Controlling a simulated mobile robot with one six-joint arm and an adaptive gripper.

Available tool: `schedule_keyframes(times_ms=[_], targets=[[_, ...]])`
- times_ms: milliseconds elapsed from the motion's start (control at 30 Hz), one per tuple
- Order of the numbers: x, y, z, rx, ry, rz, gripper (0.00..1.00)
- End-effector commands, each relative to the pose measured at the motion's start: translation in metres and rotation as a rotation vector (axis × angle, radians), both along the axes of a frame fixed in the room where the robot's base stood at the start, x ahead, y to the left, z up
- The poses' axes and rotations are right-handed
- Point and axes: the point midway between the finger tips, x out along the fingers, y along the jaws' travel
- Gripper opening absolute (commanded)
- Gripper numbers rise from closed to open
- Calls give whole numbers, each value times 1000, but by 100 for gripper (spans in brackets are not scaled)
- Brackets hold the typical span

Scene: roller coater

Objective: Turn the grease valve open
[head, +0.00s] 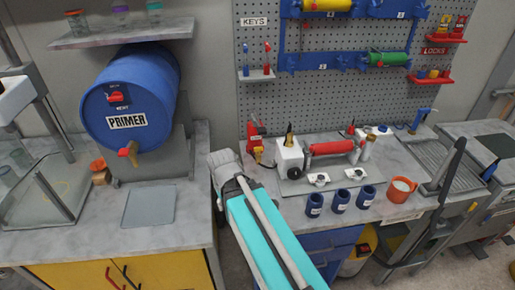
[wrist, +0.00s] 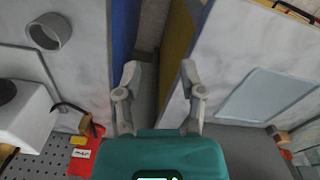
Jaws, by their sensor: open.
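No part in view is legibly marked as a grease valve. A red fitting with a yellow part and tag (head: 256,145) stands at the pegboard's foot, left of the roller machine; it also shows in the wrist view (wrist: 84,155). I cannot tell if it is the grease valve. My gripper (head: 222,163) is over the gap between the two benches, left of the red fitting. In the wrist view my gripper (wrist: 159,75) is open and empty.
The roller machine (head: 328,149), with a red roller, stands on the right bench (head: 400,170). A grey mat (head: 150,206) lies on the left bench. A pegboard (head: 340,90) rises behind.

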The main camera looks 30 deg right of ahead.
Motion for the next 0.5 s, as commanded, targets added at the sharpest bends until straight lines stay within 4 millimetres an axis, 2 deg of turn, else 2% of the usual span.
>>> schedule_keyframes(times_ms=[167,267,500], targets=[[15,-9,-8,-48,9,-74,51],[31,-20,-15,-107,14,-156,51],[88,-60,-32,-336,-7,-476,51]])
